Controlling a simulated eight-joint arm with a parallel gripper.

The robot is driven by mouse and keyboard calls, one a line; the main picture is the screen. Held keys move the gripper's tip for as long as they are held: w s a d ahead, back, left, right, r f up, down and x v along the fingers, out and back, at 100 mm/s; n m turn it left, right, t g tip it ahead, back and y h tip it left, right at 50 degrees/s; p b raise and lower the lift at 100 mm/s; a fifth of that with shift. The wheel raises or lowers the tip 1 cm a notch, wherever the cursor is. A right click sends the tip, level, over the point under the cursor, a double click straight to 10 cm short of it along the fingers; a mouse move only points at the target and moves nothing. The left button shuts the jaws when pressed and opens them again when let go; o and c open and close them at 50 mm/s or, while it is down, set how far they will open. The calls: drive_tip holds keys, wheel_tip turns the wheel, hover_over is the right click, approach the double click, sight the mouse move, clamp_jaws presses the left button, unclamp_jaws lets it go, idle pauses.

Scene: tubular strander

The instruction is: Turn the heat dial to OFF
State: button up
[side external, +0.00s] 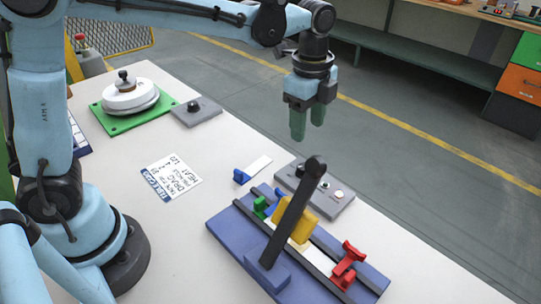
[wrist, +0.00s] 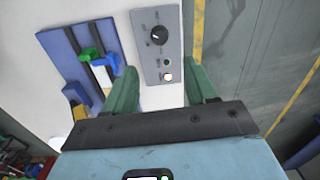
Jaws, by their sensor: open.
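The heat dial (wrist: 159,35) is a round black knob with a pale mark on a grey control panel (wrist: 164,55). Small print around it is too blurred to read. In the side view the panel (side external: 343,203) lies on the table behind a black lever, which partly covers the dial area. My gripper (side external: 308,126) is open and empty, pointing down above the table near the panel. In the wrist view my gripper (wrist: 161,76) has its green fingers on either side of the panel's lower end, with the dial beyond the tips. I see no contact with the dial.
A blue fixture (side external: 228,230) with a tall black lever (side external: 292,212), yellow block (side external: 303,226) and red clamp (side external: 347,265) stands beside the panel. A white card (side external: 171,177) lies left. A grey knob box (side external: 196,112) and green-based spool (side external: 131,97) stand farther back.

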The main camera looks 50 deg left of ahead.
sight(303, 170)
drive_tip(key=f, duration=1.1)
drive_tip(key=shift+w+f, duration=0.2)
drive_tip(key=shift+c, duration=0.4)
clamp_jaws()
